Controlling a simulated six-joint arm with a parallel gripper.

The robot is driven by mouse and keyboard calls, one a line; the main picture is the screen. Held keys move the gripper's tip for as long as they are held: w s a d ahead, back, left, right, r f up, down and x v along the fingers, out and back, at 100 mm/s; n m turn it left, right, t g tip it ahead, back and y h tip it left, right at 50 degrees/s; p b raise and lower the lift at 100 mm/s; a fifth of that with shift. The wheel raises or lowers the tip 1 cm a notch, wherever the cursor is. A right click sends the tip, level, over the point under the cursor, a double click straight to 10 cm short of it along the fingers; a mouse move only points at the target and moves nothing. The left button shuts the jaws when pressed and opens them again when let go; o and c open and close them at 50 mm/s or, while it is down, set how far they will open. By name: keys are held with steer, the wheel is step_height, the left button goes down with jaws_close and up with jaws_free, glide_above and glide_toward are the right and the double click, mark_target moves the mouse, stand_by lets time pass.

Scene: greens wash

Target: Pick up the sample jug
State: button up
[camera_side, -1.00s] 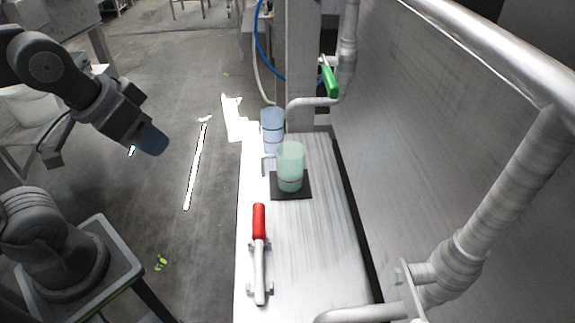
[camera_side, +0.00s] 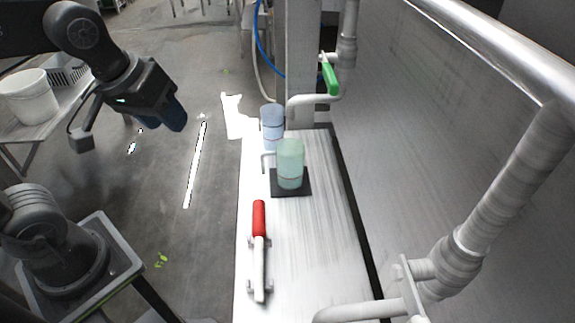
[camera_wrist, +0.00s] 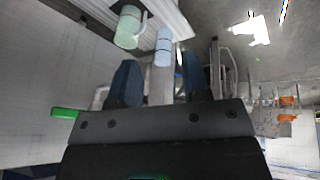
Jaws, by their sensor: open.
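A translucent green jug (camera_side: 290,165) with a side handle stands upright on a small black mat (camera_side: 301,190) on the pale bench; it also shows at the top of the wrist view (camera_wrist: 128,28). A translucent bluish cup (camera_side: 271,127) stands just behind it, and also shows in the wrist view (camera_wrist: 162,48). No label tells which is the sample jug; only the green one shows a clear handle. My gripper (camera_side: 174,114), with blue fingers, is open and empty, left of the bench and apart from both vessels. Its fingers also show in the wrist view (camera_wrist: 160,75).
A red-handled metal tool (camera_side: 259,250) lies on the front of the bench (camera_side: 310,250). A post and pipe with a green valve handle (camera_side: 330,78) stand behind the vessels. A metal wall and large pipes bound the right. A white bucket (camera_side: 29,96) stands far left.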

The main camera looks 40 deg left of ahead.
steer(key=w+d+f+n+g, duration=0.1)
steer(key=w+n+g, duration=0.1)
steer(key=w+n, duration=0.8)
steer(key=n+g, duration=0.3)
steer(key=n, duration=0.8)
glide_above(264, 174)
step_height(264, 174, down, 7)
steer(key=f, duration=1.3)
steer(key=shift+w+a+f, duration=0.15)
steer(key=shift+w+a, duration=0.05)
jaws_close()
